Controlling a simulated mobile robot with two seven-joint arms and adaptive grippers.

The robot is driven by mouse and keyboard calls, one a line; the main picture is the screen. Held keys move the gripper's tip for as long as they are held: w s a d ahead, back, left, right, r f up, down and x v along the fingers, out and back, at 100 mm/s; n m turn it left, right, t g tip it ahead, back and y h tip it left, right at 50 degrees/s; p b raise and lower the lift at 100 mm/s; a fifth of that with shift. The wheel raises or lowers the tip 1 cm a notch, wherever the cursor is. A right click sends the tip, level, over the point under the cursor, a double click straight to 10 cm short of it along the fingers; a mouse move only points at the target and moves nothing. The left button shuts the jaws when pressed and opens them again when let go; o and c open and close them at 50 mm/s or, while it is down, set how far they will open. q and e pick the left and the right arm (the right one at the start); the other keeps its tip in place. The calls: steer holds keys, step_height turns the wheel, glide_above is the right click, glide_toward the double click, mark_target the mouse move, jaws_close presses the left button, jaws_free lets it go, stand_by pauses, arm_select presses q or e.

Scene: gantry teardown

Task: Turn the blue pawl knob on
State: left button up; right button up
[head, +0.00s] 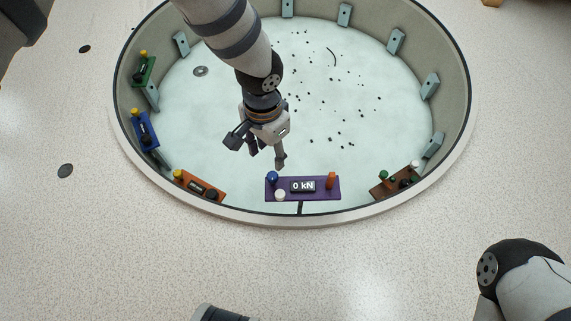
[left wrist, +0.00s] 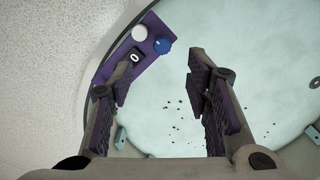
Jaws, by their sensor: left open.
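The blue pawl knob (head: 272,177) stands at the left end of a purple panel (head: 315,193) on the near rim of the round pit. A white knob (head: 280,195) is just in front of it. My left gripper (head: 258,152) hangs over the pit, just behind the blue knob, open and empty. In the left wrist view the blue knob (left wrist: 163,46) lies beyond the gap between the open fingers (left wrist: 160,80), not touched by them, with the white knob (left wrist: 139,32) beside it. My right gripper is out of view.
The purple panel also carries a "0 kN" display (head: 302,186) and an orange post (head: 331,180). An orange panel (head: 205,188) is to the left, a brown one (head: 396,184) to the right. Blue (head: 145,130) and green (head: 143,71) panels line the left wall. Dark bits litter the pit floor.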

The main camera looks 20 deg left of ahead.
mark_target(272, 176)
arm_select(q)
steer(key=f+b, duration=0.1)
steer(key=f, duration=0.2)
steer(key=f+b, duration=0.2)
steer(key=f, duration=0.2)
steer(key=f+b, duration=0.2)
steer(key=f, duration=0.2)
steer(key=shift+w+f, duration=0.25)
steer(key=shift+w, duration=0.05)
jaws_close()
